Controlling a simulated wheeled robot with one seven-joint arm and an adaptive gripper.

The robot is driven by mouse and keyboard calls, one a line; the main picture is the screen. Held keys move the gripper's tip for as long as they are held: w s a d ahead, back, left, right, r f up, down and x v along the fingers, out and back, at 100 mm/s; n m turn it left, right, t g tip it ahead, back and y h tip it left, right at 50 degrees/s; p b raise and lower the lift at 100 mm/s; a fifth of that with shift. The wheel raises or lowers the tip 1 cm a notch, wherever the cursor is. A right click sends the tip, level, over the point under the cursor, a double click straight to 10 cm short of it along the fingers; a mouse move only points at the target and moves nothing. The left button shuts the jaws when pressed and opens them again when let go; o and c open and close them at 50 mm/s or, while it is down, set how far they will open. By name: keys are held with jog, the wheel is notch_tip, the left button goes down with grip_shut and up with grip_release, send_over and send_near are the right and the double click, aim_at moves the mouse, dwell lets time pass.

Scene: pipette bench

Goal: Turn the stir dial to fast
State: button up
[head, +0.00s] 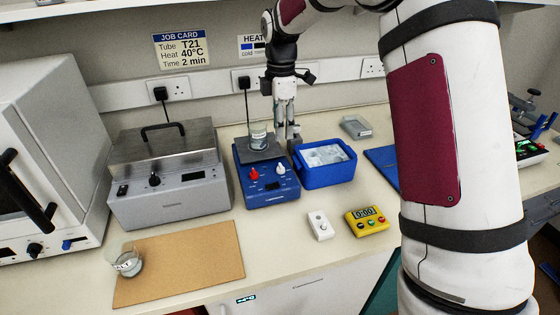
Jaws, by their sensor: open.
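A blue hotplate stirrer (270,193) stands mid-bench. Its sloped front carries a red dial (254,174) on the left and a white dial (281,170) on the right. Their labels are too small to read, so I cannot tell from marking which is the stir dial. A labelled glass beaker (258,136) stands on the stirrer's dark top plate. My gripper (292,138) points down, open, at the rear right of the stirrer, between the beaker and the blue ice box. It appears above and behind the white dial, apart from it. Nothing shows between its fingers.
A blue box of ice (326,163) stands close right of the stirrer, and a grey lidded bath (170,180) to its left. A white switch unit (320,225) and yellow timer (367,221) lie in front.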

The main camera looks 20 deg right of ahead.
aim_at(281, 165)
notch_tip(281, 165, down, 12)
jog(key=shift+f+p, duration=0.15)
jog(key=shift+p, duration=0.8)
grip_shut()
